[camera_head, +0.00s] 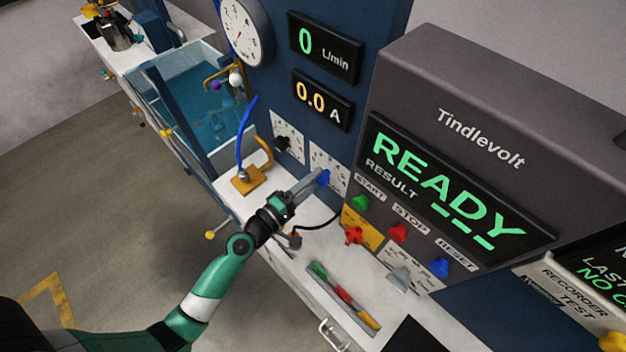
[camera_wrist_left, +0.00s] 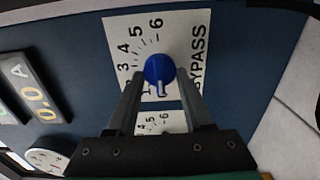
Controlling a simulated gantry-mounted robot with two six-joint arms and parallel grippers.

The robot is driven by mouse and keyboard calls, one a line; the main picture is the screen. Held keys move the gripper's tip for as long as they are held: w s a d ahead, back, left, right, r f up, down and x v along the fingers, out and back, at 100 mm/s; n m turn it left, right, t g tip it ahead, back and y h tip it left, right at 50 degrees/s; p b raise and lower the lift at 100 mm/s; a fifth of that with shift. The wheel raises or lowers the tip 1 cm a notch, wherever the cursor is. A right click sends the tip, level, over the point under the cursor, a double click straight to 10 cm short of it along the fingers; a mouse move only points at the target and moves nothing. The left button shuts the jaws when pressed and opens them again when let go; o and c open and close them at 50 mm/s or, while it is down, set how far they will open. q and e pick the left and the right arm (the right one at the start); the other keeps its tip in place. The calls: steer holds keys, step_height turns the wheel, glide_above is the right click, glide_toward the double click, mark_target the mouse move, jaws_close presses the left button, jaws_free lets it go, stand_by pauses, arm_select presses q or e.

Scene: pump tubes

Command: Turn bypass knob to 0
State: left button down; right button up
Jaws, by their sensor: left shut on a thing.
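The blue bypass knob (camera_head: 323,177) sits on a white dial plate on the dark blue panel. In the left wrist view the knob (camera_wrist_left: 160,67) stands in front of the plate marked BYPASS (camera_wrist_left: 184,30), with numbers up to 6. Its white pointer mark faces the bottom of that view, near a partly hidden 1; the 0 cannot be made out. My left gripper (camera_head: 318,180) reaches up to the panel, and its two fingers (camera_wrist_left: 160,82) are shut on the knob's sides. My right gripper is not in view.
A second dial plate with a black knob (camera_head: 283,143) is close to the left. The grey Tindlevolt box with green (camera_head: 361,202), red and blue buttons stands to the right. A tray (camera_head: 343,299) with colored pieces lies on the bench below. A water tank (camera_head: 190,90) is further left.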

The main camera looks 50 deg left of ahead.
arm_select(q)
steer(key=shift+c, duration=1.5)
jaws_free()
steer(key=s+b, duration=0.2)
steer(key=s, duration=0.9)
steer(key=shift+s+d+b, duration=0.3)
steer(key=shift+d+b, duration=0.1)
